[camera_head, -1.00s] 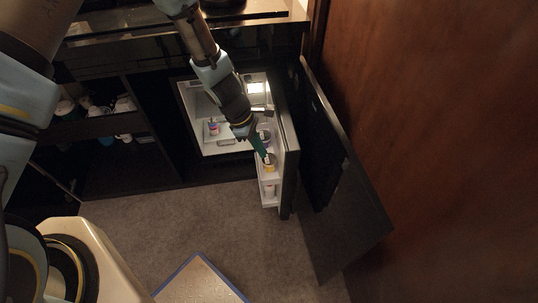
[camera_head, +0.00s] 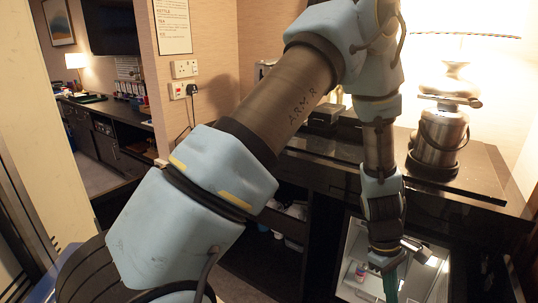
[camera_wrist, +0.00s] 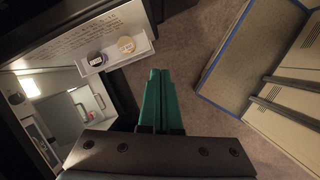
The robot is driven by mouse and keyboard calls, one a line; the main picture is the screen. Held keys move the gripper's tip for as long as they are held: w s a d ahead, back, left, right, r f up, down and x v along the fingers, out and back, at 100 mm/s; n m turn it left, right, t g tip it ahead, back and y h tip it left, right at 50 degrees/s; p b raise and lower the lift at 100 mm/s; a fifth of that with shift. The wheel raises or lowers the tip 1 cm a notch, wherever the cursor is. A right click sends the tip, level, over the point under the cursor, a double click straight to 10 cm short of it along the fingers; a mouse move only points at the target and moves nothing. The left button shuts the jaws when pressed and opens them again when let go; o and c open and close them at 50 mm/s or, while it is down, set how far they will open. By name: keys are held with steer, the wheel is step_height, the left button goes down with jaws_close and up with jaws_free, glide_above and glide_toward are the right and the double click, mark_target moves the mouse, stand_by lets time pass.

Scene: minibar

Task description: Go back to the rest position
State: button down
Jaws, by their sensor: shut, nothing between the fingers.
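My gripper (camera_head: 391,284) points down in front of the open minibar at the lower right of the head view. In the wrist view its green fingers (camera_wrist: 158,100) are together with nothing between them. The minibar interior (camera_head: 358,288) is lit and white, with a small can (camera_head: 360,273) inside. The fingers are apart from the shelf.
A dark cabinet with open shelves (camera_head: 285,225) stands left of the minibar. A blue-edged panel (camera_wrist: 240,62) lies on the right in the wrist view, with grey carpet (camera_wrist: 185,38) between.

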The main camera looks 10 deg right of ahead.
steer(key=w+a+r+m+t, duration=0.1)
steer(key=w+a+r+m, duration=0.1)
steer(key=w+a+r, duration=0.6)
steer(key=w+a+r+m+t, duration=0.15)
steer(key=w+a+r, duration=0.3)
steer(key=a, duration=0.55)
steer(key=a+r+m+t+y, duration=0.1)
steer(key=a+r, duration=0.2)
steer(key=a, duration=0.7)
steer(key=a+r+m+t+y, duration=0.1)
steer(key=a+r, duration=0.2)
steer(key=a, duration=0.7)
steer(key=shift+w+a+r, duration=0.15)
steer(key=shift+a+r, duration=0.2)
steer(key=shift+m+t, duration=0.25)
